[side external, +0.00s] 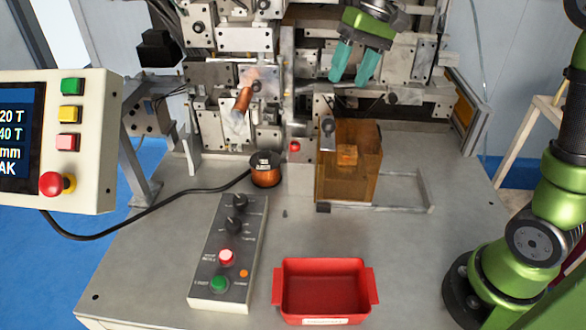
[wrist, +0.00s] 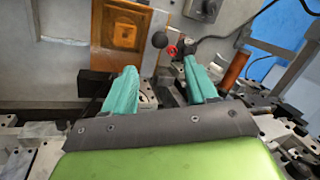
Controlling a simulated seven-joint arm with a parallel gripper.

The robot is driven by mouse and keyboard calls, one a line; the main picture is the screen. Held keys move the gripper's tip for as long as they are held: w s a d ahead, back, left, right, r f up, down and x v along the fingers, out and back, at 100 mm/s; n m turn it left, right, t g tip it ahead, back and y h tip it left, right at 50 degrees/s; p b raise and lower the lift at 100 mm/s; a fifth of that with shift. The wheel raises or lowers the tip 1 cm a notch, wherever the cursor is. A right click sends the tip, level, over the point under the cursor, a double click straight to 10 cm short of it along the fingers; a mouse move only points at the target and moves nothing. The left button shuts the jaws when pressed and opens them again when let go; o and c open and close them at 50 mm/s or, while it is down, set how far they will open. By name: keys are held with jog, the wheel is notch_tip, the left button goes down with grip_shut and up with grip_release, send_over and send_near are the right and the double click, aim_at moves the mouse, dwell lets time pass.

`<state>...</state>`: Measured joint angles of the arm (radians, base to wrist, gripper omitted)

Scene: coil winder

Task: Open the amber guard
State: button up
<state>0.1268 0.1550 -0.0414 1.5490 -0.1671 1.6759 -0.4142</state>
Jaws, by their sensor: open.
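The amber guard (side external: 368,175) is a see-through orange box standing on the grey worktop, at the front of the machine. An orange block shows through it. A dark ball knob (side external: 328,125) is at its upper left edge; I cannot tell if it belongs to the guard. In the wrist view the amber guard (wrist: 108,30) is at the top, partly cut off, with a dark ball (wrist: 160,40) beside it. My gripper (side external: 349,78) has teal fingers, apart and empty, above and behind the guard. The fingers (wrist: 160,66) also show apart in the wrist view, not touching the guard.
A metal rail frame (side external: 430,192) extends right of the guard. A copper spool (side external: 265,170), a control box (side external: 225,265) and a red bin (side external: 322,264) are on the worktop. A screen panel (side external: 85,140) stands left. Machine plates crowd around my gripper.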

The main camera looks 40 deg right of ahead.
aim_at(331, 120)
jog(key=x, duration=1)
jog(key=shift+a+f, duration=0.1)
grip_shut()
